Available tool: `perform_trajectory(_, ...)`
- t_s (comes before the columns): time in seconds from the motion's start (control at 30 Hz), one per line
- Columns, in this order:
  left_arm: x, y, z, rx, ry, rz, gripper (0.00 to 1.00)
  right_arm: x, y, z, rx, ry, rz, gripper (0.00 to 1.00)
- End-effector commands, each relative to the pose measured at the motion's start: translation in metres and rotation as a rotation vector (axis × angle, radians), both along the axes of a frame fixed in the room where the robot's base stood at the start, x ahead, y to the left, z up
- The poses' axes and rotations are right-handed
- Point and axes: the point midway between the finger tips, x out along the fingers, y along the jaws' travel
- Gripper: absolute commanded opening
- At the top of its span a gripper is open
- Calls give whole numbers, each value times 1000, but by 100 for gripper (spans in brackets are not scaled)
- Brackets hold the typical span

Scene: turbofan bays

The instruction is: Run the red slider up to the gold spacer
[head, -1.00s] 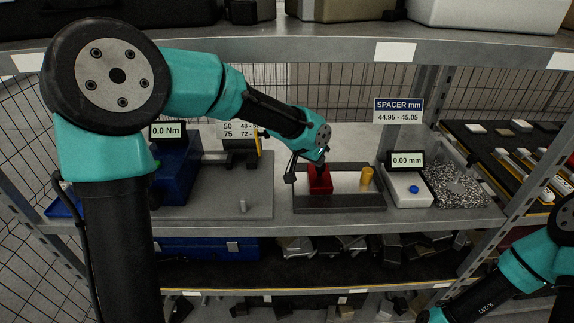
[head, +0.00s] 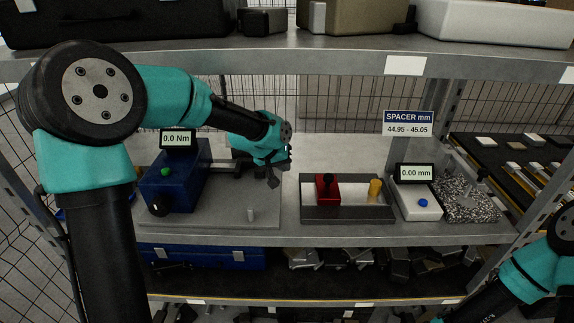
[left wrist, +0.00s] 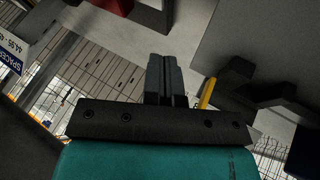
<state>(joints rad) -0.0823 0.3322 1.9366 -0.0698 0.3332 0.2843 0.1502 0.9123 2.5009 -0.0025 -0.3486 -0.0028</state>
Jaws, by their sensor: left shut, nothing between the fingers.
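The red slider (head: 326,195), with a black knob on top, sits at the left part of the dark fixture (head: 350,215) on the shelf. The gold spacer (head: 375,190) stands upright to its right in the same fixture, with a pale gap between them. My left gripper (head: 273,180) is shut and empty, left of the fixture and apart from the slider. Its closed fingers (left wrist: 166,80) show in the left wrist view, where a red part, likely the slider, shows at the top edge. My right arm shows at the lower right; its gripper is out of frame.
A white gauge (head: 417,205) with a 0.00 mm display stands right of the fixture. A blue unit (head: 173,187) reading 0.0 Nm and a small grey pin (head: 250,215) are on the left plate. A SPACER mm sign (head: 409,123) hangs behind.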

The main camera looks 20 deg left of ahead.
Motion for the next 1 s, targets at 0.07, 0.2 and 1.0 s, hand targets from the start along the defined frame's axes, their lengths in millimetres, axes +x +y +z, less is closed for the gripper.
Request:
perform_trajectory(0.07,6,-4,-11,1,3,-1,0,0,0,0,0,0,0,59)
perform_trajectory(0.2,18,-11,-28,1,2,0,0,0,0,0,0,0,0,59)
perform_trajectory(1.0,55,-63,-64,1,-1,-2,0,0,0,0,0,0,0,59)
